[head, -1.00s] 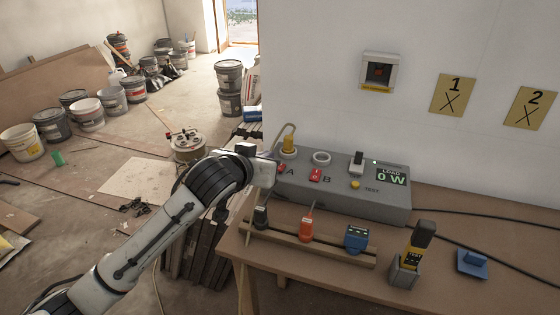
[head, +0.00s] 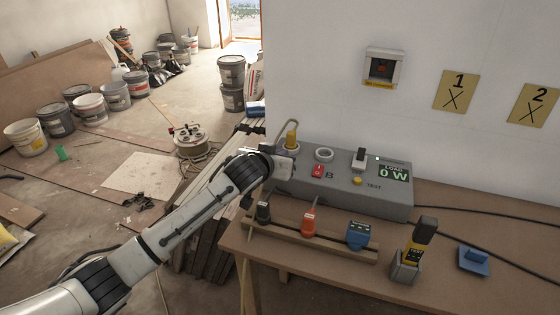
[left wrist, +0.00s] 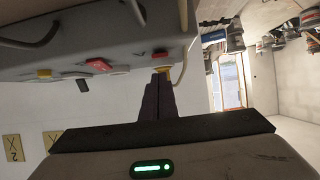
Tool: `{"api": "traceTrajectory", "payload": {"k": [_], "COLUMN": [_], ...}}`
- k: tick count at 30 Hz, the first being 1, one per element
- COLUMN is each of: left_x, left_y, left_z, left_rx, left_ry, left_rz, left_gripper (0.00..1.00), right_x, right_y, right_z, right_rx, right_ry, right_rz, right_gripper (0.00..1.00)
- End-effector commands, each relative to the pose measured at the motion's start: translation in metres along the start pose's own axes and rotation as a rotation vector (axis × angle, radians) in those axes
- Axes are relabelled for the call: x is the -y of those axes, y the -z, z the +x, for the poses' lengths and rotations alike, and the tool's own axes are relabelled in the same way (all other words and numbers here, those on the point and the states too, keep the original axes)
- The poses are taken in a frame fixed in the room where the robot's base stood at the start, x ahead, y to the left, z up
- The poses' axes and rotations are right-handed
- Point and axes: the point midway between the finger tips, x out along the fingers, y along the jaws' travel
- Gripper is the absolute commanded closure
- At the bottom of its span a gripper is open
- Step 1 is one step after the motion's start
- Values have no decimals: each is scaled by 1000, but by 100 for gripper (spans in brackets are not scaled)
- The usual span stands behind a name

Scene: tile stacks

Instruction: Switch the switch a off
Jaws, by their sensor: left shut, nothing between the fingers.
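The grey control box (head: 385,204) stands on the bench against the wall, its display (head: 393,173) reading 0 W. The red switch B (head: 317,172) shows on its top. Switch a is hidden in the head view behind my left gripper (head: 282,168), which is at the box's left end. In the left wrist view my shut, empty left gripper (left wrist: 159,84) points at the box; a red switch (left wrist: 160,54), likely switch a, shows just beyond the fingertips. Contact cannot be told. Switch B also shows there (left wrist: 99,65). My right gripper is not in view.
A yellow plug (head: 291,139) with a cable stands at the box's back left. A wooden rack in front holds a black plug (head: 263,212), an orange plug (head: 309,222) and a blue one (head: 358,235). A yellow-black meter (head: 418,243) stands further right.

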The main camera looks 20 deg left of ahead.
Motion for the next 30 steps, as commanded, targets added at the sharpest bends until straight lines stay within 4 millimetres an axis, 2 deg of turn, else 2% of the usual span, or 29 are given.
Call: {"api": "traceTrajectory", "payload": {"k": [6, 18, 26, 28, 30], "left_x": [1, 1, -1, 0, 0], "left_y": [-16, -20, -42, -31, -32], "left_z": [4, 5, 10, 6, 6], "left_rx": [-3, -5, -106, -114, -111], "left_ry": [1, 1, -3, -1, 0], "left_rz": [1, 0, -4, -1, -1], "left_gripper": [100, 100, 100, 100, 100], "right_x": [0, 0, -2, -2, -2], "right_y": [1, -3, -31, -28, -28], "right_z": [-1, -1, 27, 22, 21], "right_rx": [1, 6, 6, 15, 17], "right_ry": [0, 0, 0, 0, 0], "right_rz": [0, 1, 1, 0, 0], "right_gripper": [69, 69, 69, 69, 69]}}
